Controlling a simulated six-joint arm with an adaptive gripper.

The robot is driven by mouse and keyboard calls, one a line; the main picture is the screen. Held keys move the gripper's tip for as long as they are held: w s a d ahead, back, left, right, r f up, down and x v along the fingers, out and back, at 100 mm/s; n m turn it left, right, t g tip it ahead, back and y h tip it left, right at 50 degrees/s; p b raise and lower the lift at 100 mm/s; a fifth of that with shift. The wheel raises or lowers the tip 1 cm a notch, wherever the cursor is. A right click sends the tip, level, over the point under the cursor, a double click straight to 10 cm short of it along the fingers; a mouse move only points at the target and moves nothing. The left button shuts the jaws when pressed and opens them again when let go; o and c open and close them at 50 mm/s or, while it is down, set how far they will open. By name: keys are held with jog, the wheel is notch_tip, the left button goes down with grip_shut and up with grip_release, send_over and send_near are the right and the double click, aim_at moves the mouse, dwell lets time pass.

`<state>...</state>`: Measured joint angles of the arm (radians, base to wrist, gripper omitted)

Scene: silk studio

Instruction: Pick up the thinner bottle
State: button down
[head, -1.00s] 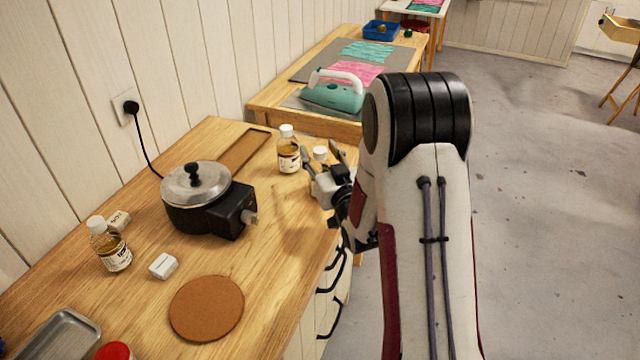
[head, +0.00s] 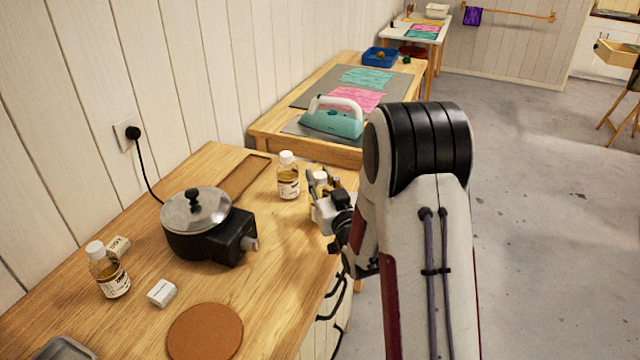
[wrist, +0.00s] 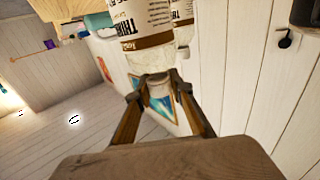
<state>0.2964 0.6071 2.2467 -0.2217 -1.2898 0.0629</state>
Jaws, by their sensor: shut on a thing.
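The thinner bottle (wrist: 145,22), with a white label, brown band and large dark letters starting "THI", shows in the wrist view with its pale cap end towards me. My gripper (wrist: 162,88) is shut around that cap end. In the head view my gripper (head: 322,183) is at the table's right edge, with the white cap between its fingers; the bottle's body is mostly hidden there. I cannot tell whether its base touches the table. A similar amber bottle (head: 288,178) with a white cap stands just left of it, apart from my fingers.
A black pot with a metal lid (head: 196,212) stands left of my gripper. Another amber bottle (head: 110,275), a white block (head: 162,292) and a round cork mat (head: 205,332) are nearer. A teal iron (head: 333,120) is on the table behind. Open floor lies right.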

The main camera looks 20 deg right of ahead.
jog(key=shift+r, duration=4.8)
